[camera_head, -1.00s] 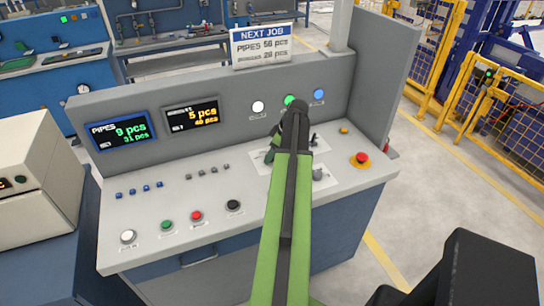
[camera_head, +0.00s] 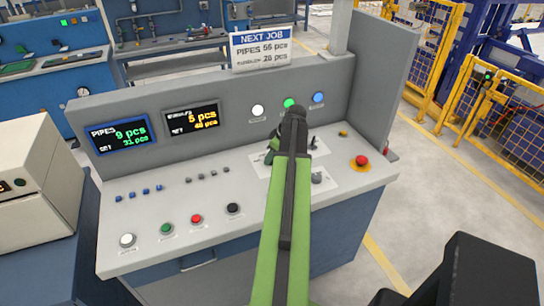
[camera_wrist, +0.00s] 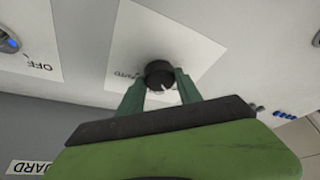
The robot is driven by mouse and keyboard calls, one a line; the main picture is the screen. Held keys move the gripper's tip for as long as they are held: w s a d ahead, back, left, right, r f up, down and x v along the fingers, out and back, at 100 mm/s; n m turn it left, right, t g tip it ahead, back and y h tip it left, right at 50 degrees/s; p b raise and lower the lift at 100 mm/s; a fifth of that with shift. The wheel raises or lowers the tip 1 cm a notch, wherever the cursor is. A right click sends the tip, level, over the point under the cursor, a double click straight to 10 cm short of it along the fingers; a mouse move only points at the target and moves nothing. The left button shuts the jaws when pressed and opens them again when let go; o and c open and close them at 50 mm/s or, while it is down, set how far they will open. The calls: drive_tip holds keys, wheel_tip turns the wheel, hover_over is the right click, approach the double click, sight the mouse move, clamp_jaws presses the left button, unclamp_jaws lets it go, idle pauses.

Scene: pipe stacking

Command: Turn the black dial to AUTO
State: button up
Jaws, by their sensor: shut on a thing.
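The black dial (camera_wrist: 159,72) sits on a white label plate (camera_wrist: 190,40) in the wrist view, with a pale mark on its near side. The two green fingers of my gripper (camera_wrist: 160,90) are shut on it, one on each side. In the head view my gripper (camera_head: 271,155) is down at the console panel, and my arm hides the dial.
The grey console (camera_head: 190,215) has coloured buttons and two screens. A red emergency button (camera_head: 361,161) is to the right, and a grey knob (camera_head: 317,178) sits close to my arm. A "NEXT JOB" sign (camera_head: 261,48) stands on the back panel.

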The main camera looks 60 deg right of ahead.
drive_tip(key=m, duration=0.1)
drive_tip(key=m+h, duration=0.1)
drive_tip(key=m, duration=0.1)
drive_tip(key=m+h, duration=0.1)
drive_tip(key=m, duration=0.1)
drive_tip(key=shift+a+g, duration=0.25)
drive_tip(key=shift+g, duration=0.05)
drive_tip(key=m+h, duration=0.1)
drive_tip(key=m, duration=0.2)
drive_tip(key=m+g+h, duration=0.1)
drive_tip(key=m, duration=0.2)
drive_tip(key=shift+w+m+g, duration=0.2)
drive_tip(key=shift+m+g, duration=0.1)
drive_tip(key=m+g, duration=0.1)
drive_tip(key=m, duration=0.1)
drive_tip(key=m+g, duration=0.1)
drive_tip(key=m, duration=0.2)
drive_tip(key=shift+w+m+h, duration=0.15)
drive_tip(key=shift+m+h, duration=0.15)
drive_tip(key=m+g, duration=0.2)
drive_tip(key=m, duration=0.3)
drive_tip(key=shift+w, duration=0.1)
drive_tip(key=o, duration=1.4)
drive_tip(key=shift+c, duration=0.2)
drive_tip(key=shift+r, duration=0.1)
